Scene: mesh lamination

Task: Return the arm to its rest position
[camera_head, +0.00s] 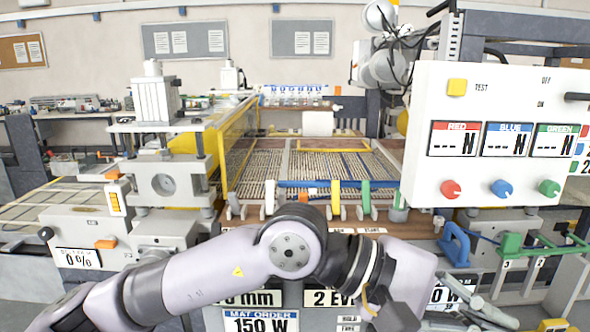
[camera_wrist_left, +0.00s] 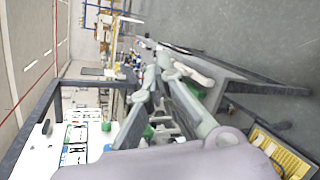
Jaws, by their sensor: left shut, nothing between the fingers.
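My left arm (camera_head: 200,267) comes in from the lower left and crosses the front of the machine, bent at a rounded joint. The wrist view is turned sideways. My right gripper is in neither view.
A white control panel (camera_head: 492,88) with red, blue and green knobs stands at the right. Behind my arm is the mesh bed (camera_head: 335,172) with coloured clamps along its front. A press unit (camera_head: 160,185) stands at left. Grey open floor (camera_wrist_left: 245,50) shows in the wrist view.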

